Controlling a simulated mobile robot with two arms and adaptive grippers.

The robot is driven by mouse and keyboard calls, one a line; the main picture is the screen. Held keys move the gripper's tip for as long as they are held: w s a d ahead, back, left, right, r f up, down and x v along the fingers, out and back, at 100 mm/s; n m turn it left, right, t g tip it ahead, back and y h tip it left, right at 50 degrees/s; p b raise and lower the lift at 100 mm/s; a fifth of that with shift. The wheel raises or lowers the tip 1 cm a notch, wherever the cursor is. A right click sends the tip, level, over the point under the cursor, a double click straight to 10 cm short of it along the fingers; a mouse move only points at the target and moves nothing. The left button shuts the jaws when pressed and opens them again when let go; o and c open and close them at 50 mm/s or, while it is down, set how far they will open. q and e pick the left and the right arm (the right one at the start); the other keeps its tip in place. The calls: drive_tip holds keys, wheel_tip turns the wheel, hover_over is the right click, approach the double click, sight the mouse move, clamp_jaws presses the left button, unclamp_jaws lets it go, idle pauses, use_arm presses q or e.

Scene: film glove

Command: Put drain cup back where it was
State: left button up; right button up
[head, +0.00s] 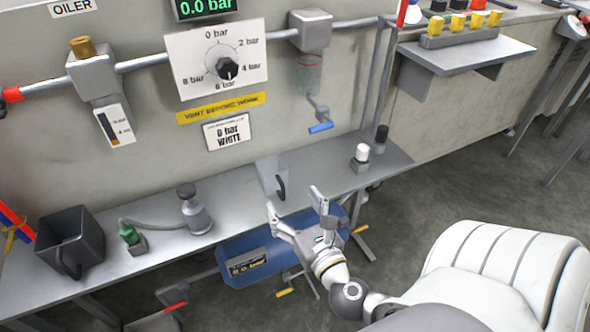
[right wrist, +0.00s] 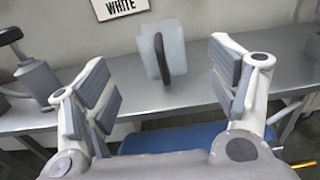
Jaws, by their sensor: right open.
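The drain cup (head: 268,176), a pale translucent cup with a dark handle, stands on the grey bench (head: 335,185) below the 0 bar sign. In the right wrist view the cup (right wrist: 180,45) is upright, its dark handle facing me. My right gripper (head: 293,201) is open and empty in front of the cup, apart from it. Its two fingers show on either side in the right wrist view (right wrist: 158,75), with the cup beyond and between them. A clear bowl (head: 309,75) with a blue-handled drain valve (head: 320,127) hangs from the pipe above the bench. My left gripper is not in view.
A squeeze-type can (head: 195,213), a green-topped fitting (head: 131,238) and a black bin (head: 70,247) stand left on the bench. White-capped (head: 361,156) and black-capped (head: 381,140) items stand right. A blue tank (head: 300,240) lies below the bench edge.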

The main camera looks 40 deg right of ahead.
wheel_tip(320, 180, down, 5)
drive_tip(key=s+m+g, duration=0.2)
drive_tip(key=m+g, duration=0.3)
drive_tip(key=m, duration=1.3)
drive_tip(key=s+a+f+m+g+y, duration=0.2)
drive_tip(key=a+m, duration=0.4)
drive_tip(key=s+a+f+m+g+y, duration=0.1)
drive_tip(key=s+a+m+g+y, duration=0.1)
drive_tip(key=a+m, duration=0.3)
drive_tip(key=shift+a+f+m+y, duration=0.35)
drive_tip(key=shift+m+y, duration=0.45)
drive_tip(key=shift+m, duration=0.2)
